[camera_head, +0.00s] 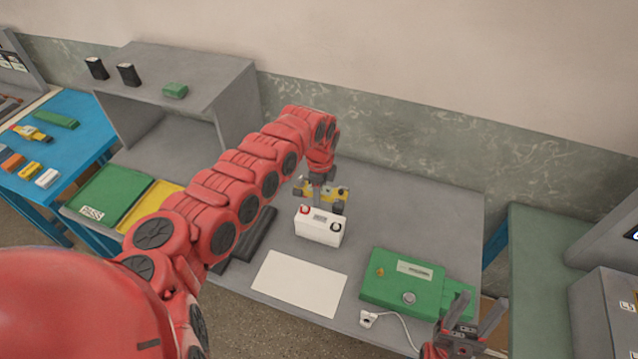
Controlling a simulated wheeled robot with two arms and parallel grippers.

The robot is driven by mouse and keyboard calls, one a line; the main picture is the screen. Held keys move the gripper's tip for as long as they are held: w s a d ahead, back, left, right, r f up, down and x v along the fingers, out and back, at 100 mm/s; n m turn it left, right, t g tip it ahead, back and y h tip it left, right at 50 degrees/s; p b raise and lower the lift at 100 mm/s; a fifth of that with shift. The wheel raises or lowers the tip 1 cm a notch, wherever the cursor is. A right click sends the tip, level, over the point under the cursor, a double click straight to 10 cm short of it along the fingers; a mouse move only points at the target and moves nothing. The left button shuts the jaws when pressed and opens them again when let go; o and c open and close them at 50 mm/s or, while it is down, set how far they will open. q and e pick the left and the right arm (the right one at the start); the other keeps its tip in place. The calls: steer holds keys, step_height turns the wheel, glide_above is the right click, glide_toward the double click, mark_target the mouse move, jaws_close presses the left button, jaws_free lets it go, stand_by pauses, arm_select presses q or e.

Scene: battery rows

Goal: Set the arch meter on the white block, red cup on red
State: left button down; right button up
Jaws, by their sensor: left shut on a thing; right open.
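The white block (319,231) stands upright on the grey table, with a red terminal (305,209) at its left end and a black terminal (336,227) at its right end. My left gripper (317,188) comes down from above and is shut on the yellow arch meter (342,190). The meter shows just behind the block's top in the picture; I cannot tell the height gap. Its cups look dark, and the gripper hides part of it, so I cannot make out the red cup. My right gripper (474,322) is open and empty at the bottom right.
A white sheet (299,284) lies in front of the block. A green device (402,282) sits at the right, with a white plug and cable (368,319) before it. Dark bars (254,238) lie left of the block. A grey shelf (187,75) stands at the back left.

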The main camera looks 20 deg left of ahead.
arm_select(q)
steer(key=shift+f, duration=0.1)
stand_by(0.4)
steer(key=b, duration=0.4)
glide_above(319, 218)
steer(key=shift+f, duration=2.85)
steer(key=shift+f+b, duration=1.15)
steer(key=shift+f, duration=0.1)
steer(key=shift+c, duration=1.2)
jaws_free()
steer(key=shift+r, duration=0.1)
